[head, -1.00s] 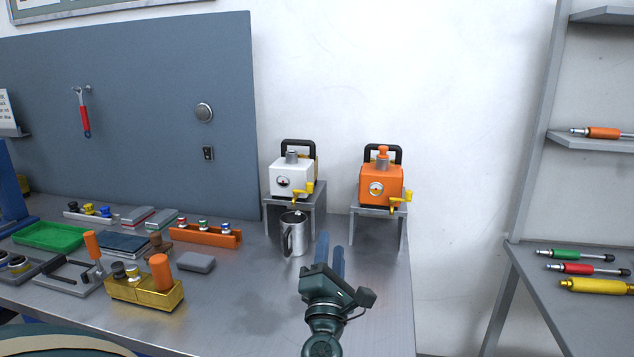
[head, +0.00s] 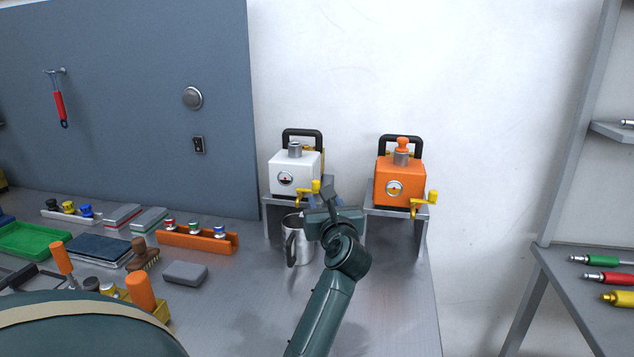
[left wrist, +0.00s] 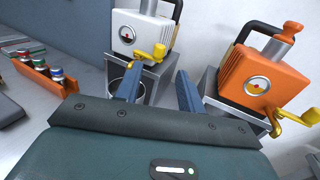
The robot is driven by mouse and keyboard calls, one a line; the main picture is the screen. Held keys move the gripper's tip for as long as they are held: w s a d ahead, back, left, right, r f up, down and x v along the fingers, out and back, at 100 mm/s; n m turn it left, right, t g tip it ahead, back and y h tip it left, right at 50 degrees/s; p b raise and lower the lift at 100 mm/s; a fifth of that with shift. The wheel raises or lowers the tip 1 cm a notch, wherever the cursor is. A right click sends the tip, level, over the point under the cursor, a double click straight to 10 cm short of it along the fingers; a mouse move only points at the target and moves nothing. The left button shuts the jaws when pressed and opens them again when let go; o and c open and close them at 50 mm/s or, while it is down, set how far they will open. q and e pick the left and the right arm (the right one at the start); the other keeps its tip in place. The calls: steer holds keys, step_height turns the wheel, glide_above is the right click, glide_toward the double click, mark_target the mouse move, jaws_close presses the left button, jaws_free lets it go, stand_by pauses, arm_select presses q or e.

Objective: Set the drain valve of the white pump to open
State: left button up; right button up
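The white pump (head: 293,172) stands on a small grey stand at the back of the table, with a round gauge and a yellow drain valve (head: 309,190) at its lower right front. In the left wrist view the white pump (left wrist: 133,30) and its yellow valve handle (left wrist: 151,56) are just beyond the fingers. My left gripper (head: 329,192) is just right of this valve in the head view. In the left wrist view its two blue fingers (left wrist: 158,84) are spread with nothing between them; the left one is close below the handle, contact unclear. My right gripper is not in view.
An orange pump (head: 400,180) with a similar yellow valve stands on its own stand to the right. A metal mug (head: 297,243) stands below the white pump, close to my left gripper. Trays, an orange rack (head: 190,239) and a grey block (head: 185,273) lie left.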

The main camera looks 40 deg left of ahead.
mark_target(317, 185)
arm_select(q)
steer(key=x, duration=1.1)
steer(key=shift+a, duration=0.15)
jaws_close()
